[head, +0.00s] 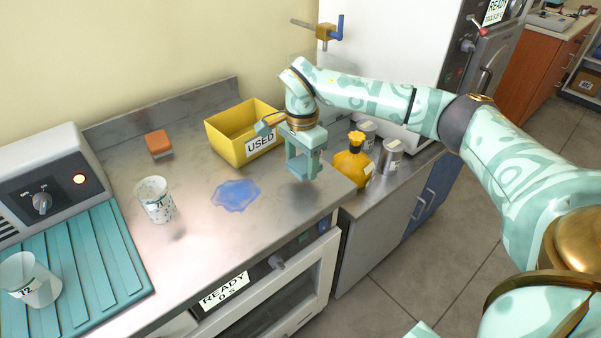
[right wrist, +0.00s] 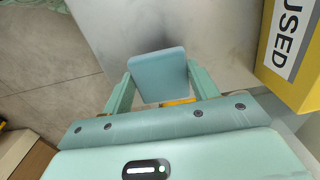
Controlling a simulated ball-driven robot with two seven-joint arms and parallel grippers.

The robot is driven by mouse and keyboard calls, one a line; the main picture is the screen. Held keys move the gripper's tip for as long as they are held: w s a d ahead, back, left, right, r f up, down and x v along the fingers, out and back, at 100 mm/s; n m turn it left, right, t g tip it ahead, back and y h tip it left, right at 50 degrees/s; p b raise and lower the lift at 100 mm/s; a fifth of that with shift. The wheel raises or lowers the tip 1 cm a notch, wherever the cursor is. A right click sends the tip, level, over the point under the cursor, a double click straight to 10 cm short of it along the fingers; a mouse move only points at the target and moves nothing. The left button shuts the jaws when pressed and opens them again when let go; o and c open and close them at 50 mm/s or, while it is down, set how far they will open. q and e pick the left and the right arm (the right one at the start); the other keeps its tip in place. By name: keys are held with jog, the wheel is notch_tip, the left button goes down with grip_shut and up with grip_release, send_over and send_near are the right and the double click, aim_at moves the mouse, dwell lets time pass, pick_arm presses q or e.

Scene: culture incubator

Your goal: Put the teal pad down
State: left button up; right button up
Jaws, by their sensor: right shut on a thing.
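My right gripper (head: 304,172) is shut on the teal pad (right wrist: 158,74). In the right wrist view the pad sits between the two fingers, its broad face toward the camera. In the head view the gripper points down over the right end of the steel counter (head: 200,262), right of the blue puddle (head: 235,194), and the pad is hard to tell apart from the like-coloured fingers. The pad appears to be held above the counter; the exact gap cannot be told. My left gripper is not in view.
An orange sponge (head: 158,143) and a speckled cup (head: 154,201) are on the left. A yellow bottle (head: 350,166) and metal cans (head: 390,156) stand to the right. The counter's front edge is close.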

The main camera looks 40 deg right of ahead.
aim_at(301, 164)
notch_tip(301, 164, down, 4)
jog(key=shift+w+r+b, duration=0.1)
jog(key=shift+r+b, duration=0.05)
jog(key=shift+b, duration=0.55)
jog(key=shift+r, duration=0.15)
jog(key=o, duration=0.9)
notch_tip(301, 164, up, 12)
jog(key=p, duration=0.4)
